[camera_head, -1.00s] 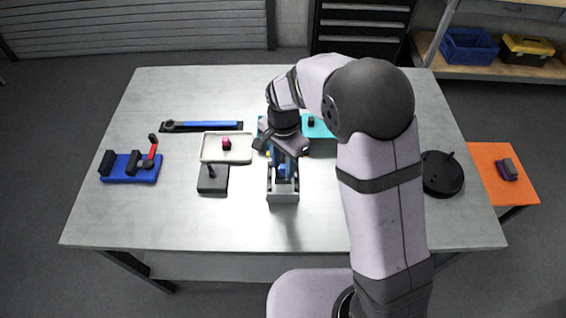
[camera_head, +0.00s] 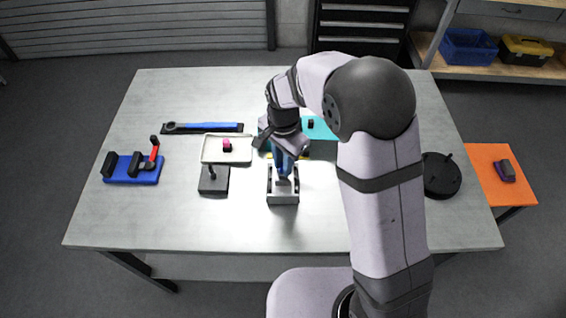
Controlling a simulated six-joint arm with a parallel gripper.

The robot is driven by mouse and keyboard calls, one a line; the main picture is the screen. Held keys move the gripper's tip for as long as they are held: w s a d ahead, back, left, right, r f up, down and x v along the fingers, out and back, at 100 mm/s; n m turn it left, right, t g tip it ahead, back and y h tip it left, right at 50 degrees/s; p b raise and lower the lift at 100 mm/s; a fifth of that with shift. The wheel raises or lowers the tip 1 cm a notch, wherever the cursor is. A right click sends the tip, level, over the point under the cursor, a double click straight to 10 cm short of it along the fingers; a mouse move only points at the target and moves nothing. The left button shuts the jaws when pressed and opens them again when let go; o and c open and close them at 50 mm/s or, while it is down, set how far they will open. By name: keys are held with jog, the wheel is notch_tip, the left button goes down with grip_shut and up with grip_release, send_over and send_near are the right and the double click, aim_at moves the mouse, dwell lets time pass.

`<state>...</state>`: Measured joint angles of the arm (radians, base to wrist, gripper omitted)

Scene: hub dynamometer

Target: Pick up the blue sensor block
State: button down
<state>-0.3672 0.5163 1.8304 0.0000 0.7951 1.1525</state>
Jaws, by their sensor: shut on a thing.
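My gripper (camera_head: 284,172) points down over the grey open-topped holder (camera_head: 283,198) near the middle of the table. It is shut on the blue sensor block (camera_head: 284,163), which shows only as a small blue patch at the fingers. The fingers and wrist hide much of the block. A grey part shows just below the blue, at the holder's opening; I cannot tell whether the block is fully clear of the holder.
Left of the holder are a dark block with a post (camera_head: 213,181) and a pale tray (camera_head: 228,150) with a pink piece. A blue fixture (camera_head: 132,168) stands at far left, a black round base (camera_head: 441,176) at right. The front table is clear.

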jog(key=shift+r+p, duration=2.5)
jog(key=shift+r, duration=0.7)
